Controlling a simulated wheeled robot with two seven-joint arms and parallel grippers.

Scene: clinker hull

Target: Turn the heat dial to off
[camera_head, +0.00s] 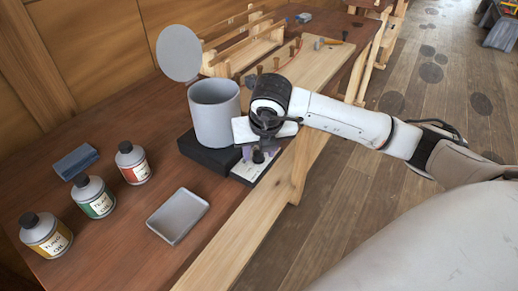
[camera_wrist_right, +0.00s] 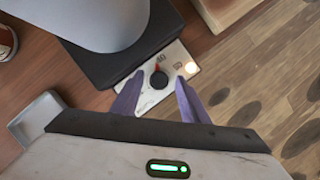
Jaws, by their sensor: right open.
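The heat dial (camera_head: 258,157) is a small black knob on a pale panel (camera_wrist_right: 150,102) at the front of a black base (camera_head: 208,155). In the right wrist view the dial (camera_wrist_right: 158,80) has a red mark pointing toward a number at the top of the panel. A round lamp (camera_wrist_right: 191,67) glows beside the numbers. My right gripper (camera_wrist_right: 156,88) is open, its purple fingers on either side of the dial. I cannot tell whether they touch it. In the head view the gripper (camera_head: 257,149) hangs just over the panel. My left gripper is not in view.
A grey pot (camera_head: 214,115) with a raised round lid (camera_head: 179,53) stands on the base, close to the right gripper. A wooden rack (camera_head: 240,50) stands behind.

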